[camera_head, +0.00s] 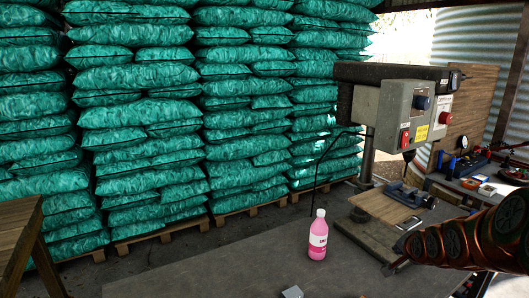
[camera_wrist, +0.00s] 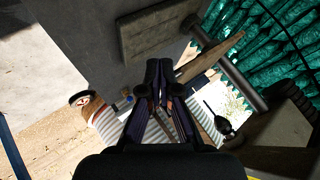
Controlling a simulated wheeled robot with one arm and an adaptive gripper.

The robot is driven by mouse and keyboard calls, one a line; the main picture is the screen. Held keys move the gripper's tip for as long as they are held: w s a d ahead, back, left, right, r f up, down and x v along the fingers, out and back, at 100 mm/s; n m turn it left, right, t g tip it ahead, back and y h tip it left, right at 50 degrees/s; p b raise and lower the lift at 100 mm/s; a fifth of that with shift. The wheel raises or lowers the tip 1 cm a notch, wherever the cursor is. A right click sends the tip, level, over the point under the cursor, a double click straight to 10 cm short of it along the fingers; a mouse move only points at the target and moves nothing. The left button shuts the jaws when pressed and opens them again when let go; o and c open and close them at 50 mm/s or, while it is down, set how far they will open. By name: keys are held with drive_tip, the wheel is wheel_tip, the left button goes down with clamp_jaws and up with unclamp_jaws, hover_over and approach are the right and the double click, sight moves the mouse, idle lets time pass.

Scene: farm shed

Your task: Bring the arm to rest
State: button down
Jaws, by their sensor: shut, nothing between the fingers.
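My gripper (camera_wrist: 161,72) shows in the wrist view with its dark fingers together and nothing between them. It seems to hang in free air, apart from the things around it. In the head view my arm (camera_head: 470,240) reaches in from the right edge, low over the right side of the grey bench. The fingers cannot be made out clearly there.
A pink bottle with a white cap (camera_head: 318,238) stands upright on the grey bench (camera_head: 235,262). A drill press (camera_head: 405,115) with a vise (camera_head: 408,194) stands near my arm. Tools lie on the right bench. Teal sacks (camera_head: 140,110) are stacked behind. The bench's left part is clear.

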drive_tip(key=s+a+n+g, duration=0.3)
drive_tip(key=s+a, duration=0.4)
drive_tip(key=s, duration=0.6)
drive_tip(key=s+a+n+g+y, duration=0.1)
drive_tip(key=s+a+n+g, duration=0.3)
drive_tip(key=s, duration=1)
drive_tip(key=s+a+n+g, duration=0.4)
drive_tip(key=s+a, duration=0.5)
drive_tip(key=s, duration=0.4)
drive_tip(key=shift+s+a+r+n+y+p, duration=0.3)
drive_tip(key=shift+s+a+r+n, duration=0.05)
drive_tip(key=shift+r+n, duration=0.1)
